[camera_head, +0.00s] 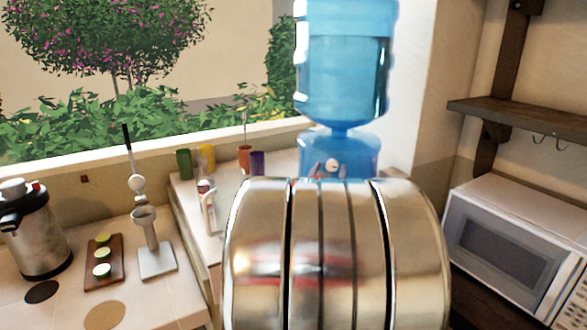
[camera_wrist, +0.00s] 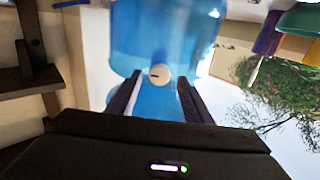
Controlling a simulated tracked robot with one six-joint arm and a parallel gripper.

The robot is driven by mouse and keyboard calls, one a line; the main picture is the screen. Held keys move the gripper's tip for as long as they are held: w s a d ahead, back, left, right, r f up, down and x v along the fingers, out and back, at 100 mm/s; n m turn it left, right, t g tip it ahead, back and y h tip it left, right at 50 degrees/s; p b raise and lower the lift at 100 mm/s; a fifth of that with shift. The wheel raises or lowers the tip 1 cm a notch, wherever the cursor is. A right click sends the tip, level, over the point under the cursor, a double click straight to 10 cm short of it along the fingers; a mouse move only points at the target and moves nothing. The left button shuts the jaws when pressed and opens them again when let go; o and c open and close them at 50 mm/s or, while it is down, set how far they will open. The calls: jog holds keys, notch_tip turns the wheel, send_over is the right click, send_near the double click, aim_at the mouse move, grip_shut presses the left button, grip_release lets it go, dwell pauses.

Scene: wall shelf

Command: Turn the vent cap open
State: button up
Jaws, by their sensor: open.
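The vent cap (camera_wrist: 159,75) is a small, round, cream-white knob with a short dark line, roughly level in the wrist view. It sits on a blue water container (camera_wrist: 185,35). In the head view the cap (camera_head: 332,165) is a small pale disc on the lower blue container (camera_head: 362,150), under the neck of the big blue bottle (camera_head: 342,65). My gripper (camera_wrist: 160,78) is open, its two dark fingers on either side of the cap in the wrist view. I cannot tell whether they touch it. In the head view my shiny arm hides most of the gripper.
A microwave (camera_head: 510,250) and dark wooden shelf (camera_head: 520,115) stand at the right. On the left counter are a steel flask (camera_head: 38,235), a wooden board (camera_head: 103,262) and a lever press (camera_head: 150,245). Coloured cups (camera_head: 207,157) stand near the window.

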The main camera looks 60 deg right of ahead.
jog(key=shift+x, duration=1)
jog(key=shift+c, duration=0.3)
jog(key=c, duration=1)
